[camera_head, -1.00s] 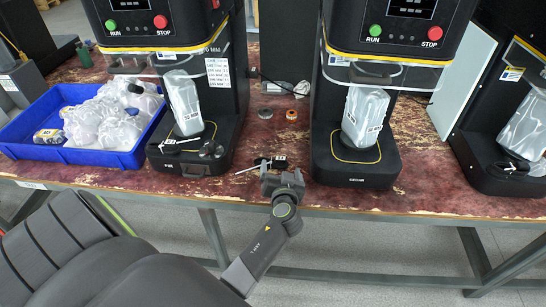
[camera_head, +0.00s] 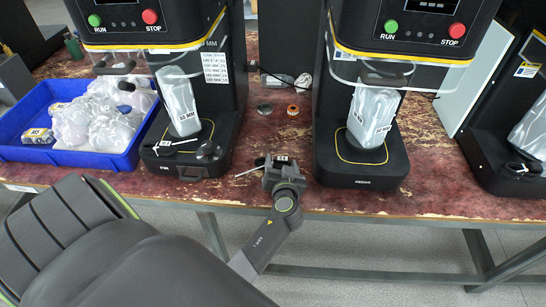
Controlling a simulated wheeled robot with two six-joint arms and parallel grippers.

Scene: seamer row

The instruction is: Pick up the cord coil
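A small dark item (camera_head: 260,161) with a white tag and a thin pale strip lies at the front table edge between two machines. It looks like the cord coil, but it is partly hidden behind my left gripper (camera_head: 282,168). The gripper is right at it, seen from behind. Its fingertips are hidden, so I cannot tell whether it is open or touching the coil. Another dark piece with a white strip (camera_head: 172,143) lies on the left machine's base. My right gripper is not in view.
A blue crate (camera_head: 120,160) of bagged items is at the left. Small round parts (camera_head: 293,110) lie further back on the worn red table (camera_head: 270,133), which has some bare room.

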